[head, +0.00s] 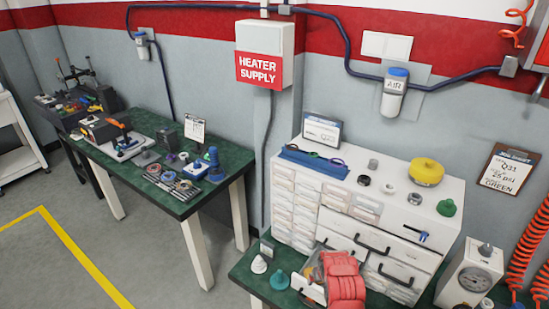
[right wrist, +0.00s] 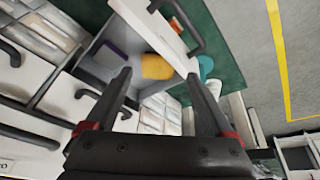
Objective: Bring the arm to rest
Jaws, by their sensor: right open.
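My right gripper (right wrist: 159,74) is open in the right wrist view, its two dark fingers spread with nothing seen between the tips. Beyond it is a pulled-out drawer (right wrist: 150,22) with a dark handle. The drawer holds a yellow item (right wrist: 157,67) and a dark purple item (right wrist: 112,52). In the head view a coral-red shape covers part of the open drawer area at the front of the white cabinet (head: 290,200); I cannot tell for sure what it is. My left gripper is in neither view.
A yellow disc (head: 426,172), a blue tray (head: 313,162) and small parts stand on the cabinet. A teal cone (head: 279,281) and white cone (head: 259,264) stand before it. A gauge box (head: 470,272) is at right. Open floor (head: 110,235) with a yellow line lies left.

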